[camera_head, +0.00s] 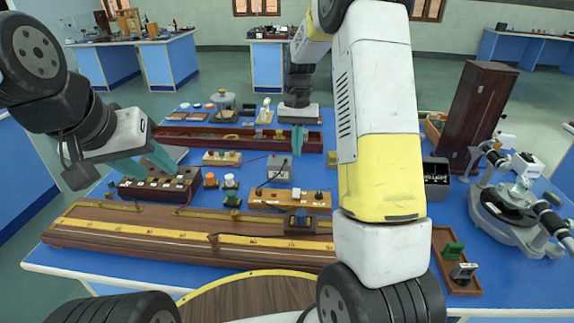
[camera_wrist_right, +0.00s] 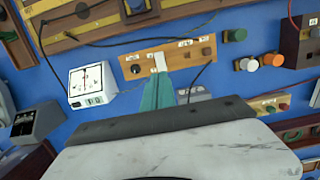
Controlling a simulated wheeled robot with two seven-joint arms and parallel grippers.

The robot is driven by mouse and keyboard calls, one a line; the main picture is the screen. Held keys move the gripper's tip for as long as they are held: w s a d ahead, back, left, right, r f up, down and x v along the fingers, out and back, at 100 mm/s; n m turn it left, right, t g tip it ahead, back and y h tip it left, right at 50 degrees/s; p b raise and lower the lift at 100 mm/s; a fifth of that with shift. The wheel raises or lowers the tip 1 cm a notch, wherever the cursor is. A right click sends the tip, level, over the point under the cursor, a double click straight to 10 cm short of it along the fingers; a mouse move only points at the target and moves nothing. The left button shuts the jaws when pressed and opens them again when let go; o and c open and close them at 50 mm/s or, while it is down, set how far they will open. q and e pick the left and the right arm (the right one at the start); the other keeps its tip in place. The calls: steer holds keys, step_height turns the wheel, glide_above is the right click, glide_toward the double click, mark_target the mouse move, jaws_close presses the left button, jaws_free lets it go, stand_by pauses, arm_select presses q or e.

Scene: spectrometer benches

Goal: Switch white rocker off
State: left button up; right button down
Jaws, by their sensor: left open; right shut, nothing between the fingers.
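The white rocker (camera_wrist_right: 160,62) sits in the middle of a light wooden board (camera_wrist_right: 185,54), between a dark knob and a dark plug. The board also shows in the head view (camera_head: 263,203). My right gripper (camera_wrist_right: 158,78) is shut and empty; its teal fingertips line up with the rocker in the right wrist view. In the head view my right gripper (camera_head: 297,150) points down, and its tips appear beyond the board, apart from it. My left gripper (camera_head: 148,165) is open and empty over the dark box with terminals (camera_head: 160,188).
A white meter (camera_wrist_right: 92,84) stands beside the board. A long wooden wire bench (camera_head: 190,236) lies in front. A grey block (camera_head: 280,168) is behind the board. Round terminals (camera_head: 231,181) stand to its left. A spectrometer (camera_head: 510,205) is at the right.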

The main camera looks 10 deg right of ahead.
mark_target(296, 193)
steer(key=f, duration=0.4)
steer(key=s+f, duration=0.1)
steer(key=f, duration=0.8)
steer(key=shift+s+a+f, duration=0.25)
steer(key=shift+s+f, duration=0.05)
steer(key=shift+s, duration=0.1)
steer(key=shift+s+f, duration=0.2)
steer(key=shift+f, duration=0.15)
steer(key=shift+w+d+r, duration=0.1)
steer(key=shift+w+d, duration=0.1)
steer(key=shift+w, duration=0.6)
steer(key=shift+r, duration=0.15)
